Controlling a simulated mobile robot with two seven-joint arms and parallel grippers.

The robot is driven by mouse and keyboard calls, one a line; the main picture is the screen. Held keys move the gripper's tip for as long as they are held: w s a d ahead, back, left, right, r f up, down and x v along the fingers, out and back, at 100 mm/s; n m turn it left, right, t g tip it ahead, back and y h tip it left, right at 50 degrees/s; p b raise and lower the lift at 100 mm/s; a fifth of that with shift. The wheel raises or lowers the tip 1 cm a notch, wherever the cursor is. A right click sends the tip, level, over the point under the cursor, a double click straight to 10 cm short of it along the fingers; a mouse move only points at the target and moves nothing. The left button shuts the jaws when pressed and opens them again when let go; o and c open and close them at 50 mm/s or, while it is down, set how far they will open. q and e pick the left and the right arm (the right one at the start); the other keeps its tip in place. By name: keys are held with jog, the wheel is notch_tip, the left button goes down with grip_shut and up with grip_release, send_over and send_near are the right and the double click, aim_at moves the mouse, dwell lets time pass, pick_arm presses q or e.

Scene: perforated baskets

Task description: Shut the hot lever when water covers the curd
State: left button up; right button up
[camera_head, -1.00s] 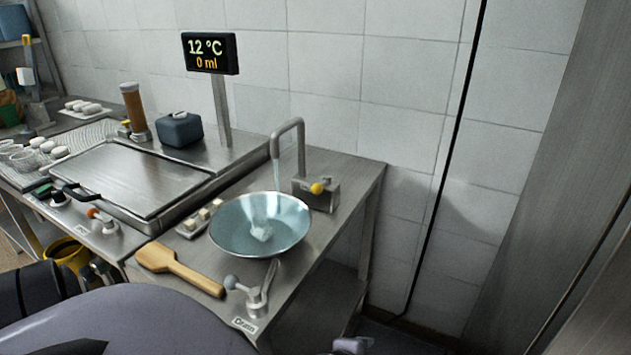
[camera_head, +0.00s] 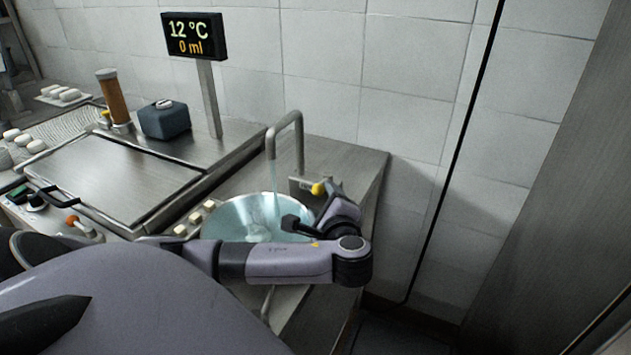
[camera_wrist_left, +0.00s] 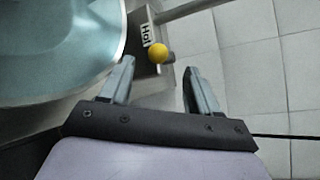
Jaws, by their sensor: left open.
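A metal bowl (camera_head: 218,212) with bluish water stands under the tap (camera_head: 297,135), and a thin stream runs into it. A white curd lump (camera_head: 258,233) shows in the bowl, partly hidden by my arm; I cannot tell whether water covers it. The hot lever's yellow knob (camera_head: 318,188) is at the tap base. In the left wrist view the knob (camera_wrist_left: 157,53) sits beside the "Hot" label, just beyond and between my open left fingers (camera_wrist_left: 159,68). My left gripper (camera_head: 330,192) is close to the knob, with no visible grip on it. My right gripper is out of view.
A display (camera_head: 193,36) reads 12 °C and 0 ml. A flat metal plate (camera_head: 110,180), a blue-grey container (camera_head: 165,119) and an amber cylinder (camera_head: 113,97) stand to the left. A tiled wall (camera_head: 410,90) closes the back.

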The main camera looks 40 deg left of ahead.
aim_at(319, 191)
pick_arm(q)
jog(key=shift+p+x, duration=0.35)
jog(key=shift+x, duration=3.35)
grip_shut()
